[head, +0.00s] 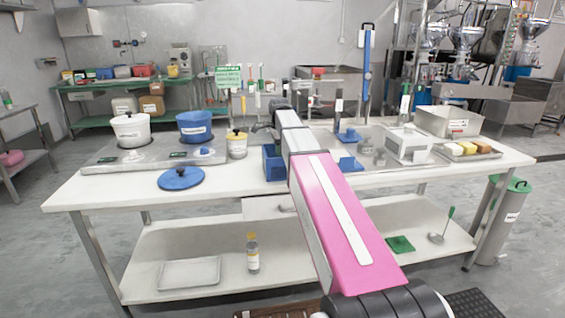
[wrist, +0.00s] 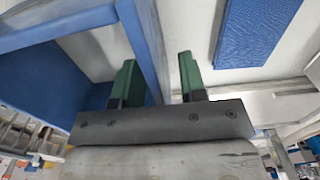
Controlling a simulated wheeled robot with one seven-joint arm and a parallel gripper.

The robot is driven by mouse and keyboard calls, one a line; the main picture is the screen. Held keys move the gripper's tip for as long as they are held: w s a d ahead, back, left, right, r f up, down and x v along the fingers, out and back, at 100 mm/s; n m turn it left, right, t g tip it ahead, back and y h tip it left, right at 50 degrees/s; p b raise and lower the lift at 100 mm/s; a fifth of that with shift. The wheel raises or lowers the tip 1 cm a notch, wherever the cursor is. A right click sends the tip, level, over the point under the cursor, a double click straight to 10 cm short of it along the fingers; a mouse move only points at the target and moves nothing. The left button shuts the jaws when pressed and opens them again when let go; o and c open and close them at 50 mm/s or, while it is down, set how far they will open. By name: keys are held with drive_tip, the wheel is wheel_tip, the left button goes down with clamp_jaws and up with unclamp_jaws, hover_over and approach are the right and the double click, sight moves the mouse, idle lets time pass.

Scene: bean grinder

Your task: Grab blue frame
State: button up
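A blue open frame-like piece (head: 274,163) stands on the table just left of my pink arm in the head view, partly hidden by the arm. In the wrist view a blue frame (wrist: 60,32) fills the upper left, and one of its bars runs down between my green fingers. My gripper (wrist: 160,80) is open, with the bar closer to the left finger and a gap on the right. I cannot tell whether either finger touches it. The fingertips are not clear in the head view.
A blue textured panel (wrist: 255,30) lies right of the fingers in the wrist view. The white table (head: 110,190) also holds a blue lid (head: 181,179), a blue pot (head: 195,127), a white pot (head: 131,130) and a white box (head: 408,146). The front left tabletop is clear.

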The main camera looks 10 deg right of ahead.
clamp_jaws()
drive_tip(key=shift+r, duration=0.1)
